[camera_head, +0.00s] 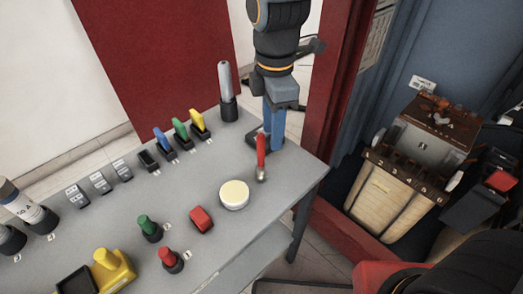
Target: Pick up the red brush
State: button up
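The red brush (261,150) shows near the right end of the grey table. It hangs roughly upright, with its red handle up and its pale tip low. My gripper (265,142) points down at the same spot, with its dark fingertips at the brush handle. It appears shut on the brush, though the arm partly hides the contact. I cannot tell for sure whether the tip touches the table. A black holder (148,160) at the left end of a row stands empty.
Blue (163,138), green (181,135) and yellow (199,124) handles stand in nearby holders. A grey cylinder (226,88) stands behind. A round white-topped piece (234,194) and a red block (201,219) sit in front. The transformer (401,175) is beyond the table's right edge.

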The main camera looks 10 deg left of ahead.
aim_at(261, 151)
jog(key=shift+s+a+r+n, duration=0.15)
jog(key=shift+a+r+n, duration=0.05)
jog(key=shift+a+n, duration=0.45)
jog(key=shift+s+a+r+n, duration=0.15)
jog(key=shift+a+r+n, duration=0.05)
jog(key=shift+a+n, duration=0.4)
jog(key=shift+a+f, duration=0.15)
jog(key=shift+s+d+f+p, duration=0.1)
jog(key=shift+f+p, duration=0.4)
jog(key=shift+f, duration=1.35)
jog(key=shift+s+d+f+p, duration=0.1)
jog(key=shift+f+p, duration=0.35)
jog(key=shift+f, duration=1.4)
grip_shut()
jog(key=shift+r, duration=0.15)
